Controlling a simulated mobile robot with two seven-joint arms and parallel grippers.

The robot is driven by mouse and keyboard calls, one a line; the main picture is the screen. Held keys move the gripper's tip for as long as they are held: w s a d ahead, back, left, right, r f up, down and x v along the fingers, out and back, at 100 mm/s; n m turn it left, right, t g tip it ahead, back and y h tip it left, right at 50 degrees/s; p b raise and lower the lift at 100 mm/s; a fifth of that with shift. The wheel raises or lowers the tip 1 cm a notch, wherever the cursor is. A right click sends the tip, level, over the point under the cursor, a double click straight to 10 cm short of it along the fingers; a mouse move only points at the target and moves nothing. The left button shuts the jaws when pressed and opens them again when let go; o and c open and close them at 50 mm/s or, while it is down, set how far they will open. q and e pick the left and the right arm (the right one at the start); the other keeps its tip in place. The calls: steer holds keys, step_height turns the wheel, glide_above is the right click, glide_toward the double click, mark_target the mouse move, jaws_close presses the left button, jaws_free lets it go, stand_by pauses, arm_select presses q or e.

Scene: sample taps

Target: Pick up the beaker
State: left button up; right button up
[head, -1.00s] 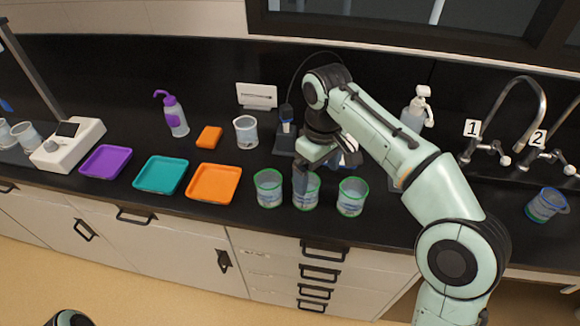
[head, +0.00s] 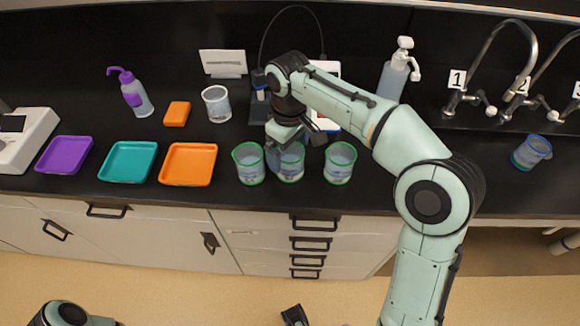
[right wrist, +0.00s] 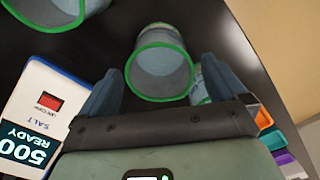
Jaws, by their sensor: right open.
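Three green-rimmed beakers stand in a row near the counter's front edge: left (head: 249,163), middle (head: 291,165) and right (head: 340,162). My right gripper (head: 290,140) is open over the middle beaker, partly hiding it. In the right wrist view, the middle beaker (right wrist: 162,72) shows between the spread fingers of my right gripper (right wrist: 163,88), its rim facing the camera. Contact cannot be told. The right beaker (right wrist: 52,12) is at that view's upper left. My left arm shows at the head view's bottom left; a dark part at the bottom edge may be its gripper.
Purple (head: 65,156), teal (head: 129,161) and orange (head: 188,164) trays lie left. A clear beaker (head: 216,104) and an orange block (head: 177,114) stand behind. A white SALT box (right wrist: 42,115) is close to the gripper. A blue-rimmed beaker (head: 532,152) is near the taps.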

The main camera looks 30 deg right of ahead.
steer(key=f, duration=0.2)
steer(key=f+b, duration=0.1)
steer(key=f, duration=0.1)
steer(key=shift+s+f, duration=0.2)
steer(key=shift+f, duration=0.05)
steer(key=c, duration=1.1)
steer(key=shift+r, duration=0.15)
